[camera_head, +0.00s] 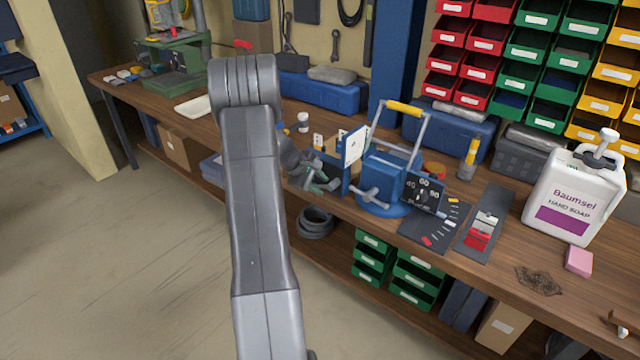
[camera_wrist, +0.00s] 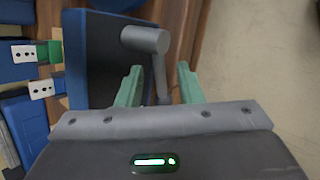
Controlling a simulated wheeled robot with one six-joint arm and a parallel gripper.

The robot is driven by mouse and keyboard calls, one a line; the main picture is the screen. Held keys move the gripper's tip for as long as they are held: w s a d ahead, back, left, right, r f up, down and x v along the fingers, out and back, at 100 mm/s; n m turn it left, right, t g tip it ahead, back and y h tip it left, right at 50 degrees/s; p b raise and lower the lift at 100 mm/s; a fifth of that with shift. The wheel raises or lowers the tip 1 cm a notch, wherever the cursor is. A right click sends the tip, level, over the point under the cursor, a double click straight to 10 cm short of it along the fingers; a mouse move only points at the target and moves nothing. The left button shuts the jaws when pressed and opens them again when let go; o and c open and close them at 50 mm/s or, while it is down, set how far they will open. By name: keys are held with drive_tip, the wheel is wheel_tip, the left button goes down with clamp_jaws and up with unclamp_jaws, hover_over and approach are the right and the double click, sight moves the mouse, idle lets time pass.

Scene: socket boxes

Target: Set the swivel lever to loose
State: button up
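A grey swivel lever with a thick round grip (camera_wrist: 147,40) and a thin stem shows in the wrist view, in front of a dark panel with a blue edge (camera_wrist: 75,50). My gripper (camera_wrist: 159,70) has its two green fingers apart, and the stem reaches down between them. I cannot tell whether either finger touches it. In the head view my gripper (camera_head: 318,182) is beside the blue upright plate (camera_head: 346,176) of a bench fixture. There the lever cannot be told apart from my gripper, and no loose marking is readable.
To the right stand a blue machine with a bent tube frame (camera_head: 383,168), a dark dial panel (camera_head: 424,194) and a white soap canister (camera_head: 575,195). Small white connector blocks (camera_wrist: 42,88) lie left of the lever. Open floor (camera_head: 130,270) lies in front of the workbench.

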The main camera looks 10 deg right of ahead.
drive_tip(key=shift+d+f, duration=0.25)
drive_tip(key=shift+f, duration=0.1)
drive_tip(key=shift+c, duration=0.2)
clamp_jaws()
